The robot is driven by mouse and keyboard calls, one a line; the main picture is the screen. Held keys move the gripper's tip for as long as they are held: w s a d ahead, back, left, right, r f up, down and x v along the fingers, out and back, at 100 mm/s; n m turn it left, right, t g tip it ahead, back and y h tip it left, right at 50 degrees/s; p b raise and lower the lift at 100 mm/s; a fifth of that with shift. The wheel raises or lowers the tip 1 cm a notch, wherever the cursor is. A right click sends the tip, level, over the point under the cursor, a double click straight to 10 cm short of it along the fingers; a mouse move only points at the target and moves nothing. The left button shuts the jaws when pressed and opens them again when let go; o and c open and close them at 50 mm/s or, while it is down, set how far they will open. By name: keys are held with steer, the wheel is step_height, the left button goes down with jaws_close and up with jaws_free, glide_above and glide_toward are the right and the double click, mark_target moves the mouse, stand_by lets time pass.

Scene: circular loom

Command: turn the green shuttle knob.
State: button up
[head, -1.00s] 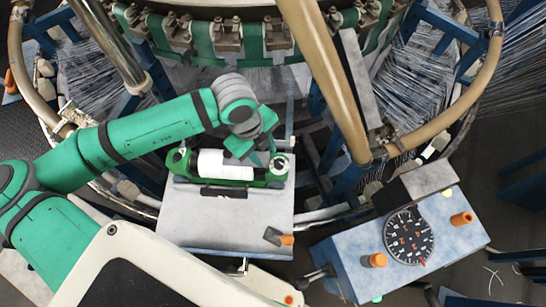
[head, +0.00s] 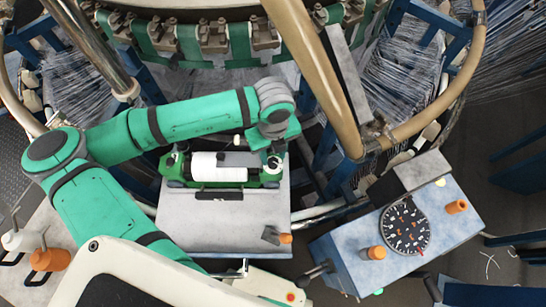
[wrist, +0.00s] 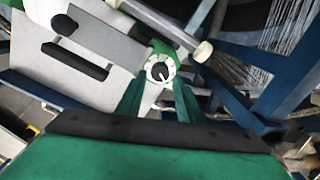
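The green shuttle (head: 176,170) lies on a grey table and carries a white roll (head: 205,166). Its knob (head: 274,162) is at the right end, a small pale dial partly covered by my gripper. In the wrist view the knob (wrist: 160,71) shows as a round white dial with a dark centre and marks around it. My gripper (head: 273,150) is above that end of the shuttle. In the wrist view its two green fingers (wrist: 158,88) are apart, with the dial seen between and just beyond their tips. I cannot tell whether they touch it.
The grey table (head: 215,232) holds a small orange-ended tool (head: 278,236). A blue box with a black dial (head: 405,228) and orange knobs stands to the right. A tan pipe (head: 318,85) slants close to the gripper's right. White and orange bottles (head: 47,259) stand at lower left.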

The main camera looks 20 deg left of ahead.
mark_target(273, 162)
steer(key=shift+f, duration=1.65)
steer(key=c, duration=0.8)
